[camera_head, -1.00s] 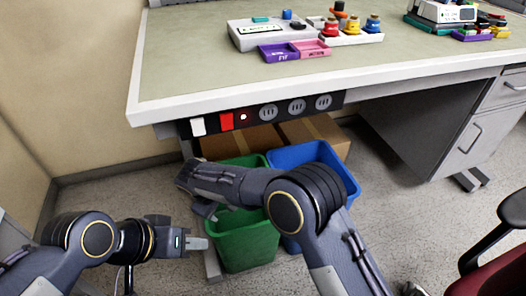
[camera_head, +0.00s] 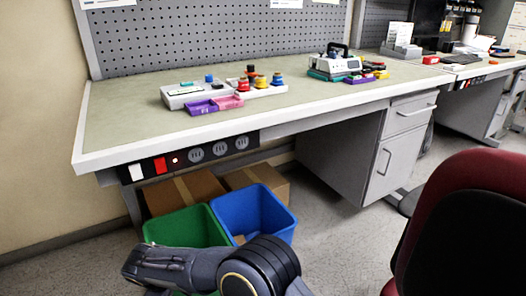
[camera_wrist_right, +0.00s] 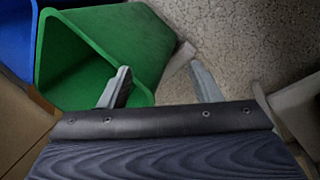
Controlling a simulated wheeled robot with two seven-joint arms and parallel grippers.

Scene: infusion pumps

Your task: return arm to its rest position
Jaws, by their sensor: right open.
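My right arm (camera_head: 262,268) shows at the bottom middle of the head view, its forearm reaching left in front of the bins. Its fingers are not visible there. In the right wrist view my right gripper (camera_wrist_right: 160,82) is open, with two separated fingers and nothing between them. The left finger overlaps the green bin in the picture; the right one is over the floor. My left arm and gripper are out of view.
A green bin (camera_head: 184,228) and a blue bin (camera_head: 268,209) stand under the workbench (camera_head: 130,118), before cardboard boxes (camera_head: 180,192). Devices (camera_head: 190,94) sit on the bench. A dark red chair (camera_head: 488,180) stands at right. Floor (camera_head: 335,235) between bins and chair is clear.

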